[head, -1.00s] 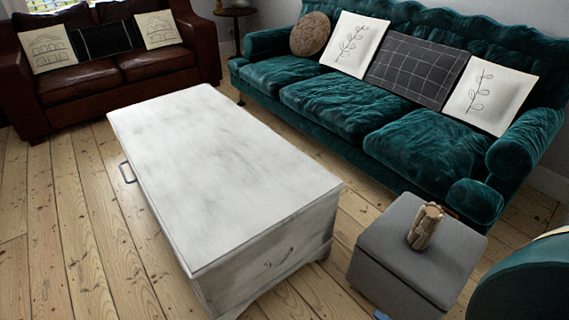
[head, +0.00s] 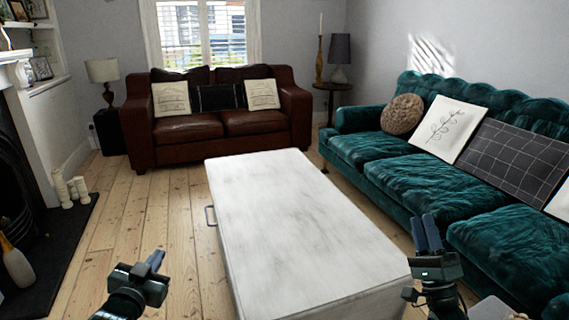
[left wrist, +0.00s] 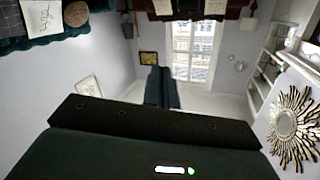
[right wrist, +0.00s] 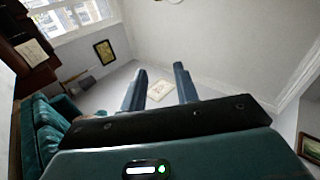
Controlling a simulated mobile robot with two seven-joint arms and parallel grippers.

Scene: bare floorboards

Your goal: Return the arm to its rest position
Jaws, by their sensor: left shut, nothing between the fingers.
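My left gripper (head: 156,260) is in the lower left of the head view, raised in front of the floorboards, left of the white chest. Its fingers are together and empty, and they also show closed in the left wrist view (left wrist: 162,86). My right gripper (head: 426,233) is at the lower right of the head view, pointing up in front of the green sofa. In the right wrist view (right wrist: 160,86) its two fingers stand apart with nothing between them. Both wrist views look toward walls and ceiling, tilted.
A white chest (head: 290,200) fills the middle floor. A green sofa (head: 390,165) is on the right and a brown leather sofa (head: 190,138) at the back. A fireplace hearth (head: 62,235) with candles (head: 62,190) is at left. Bare floorboards (head: 165,215) lie between hearth and chest.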

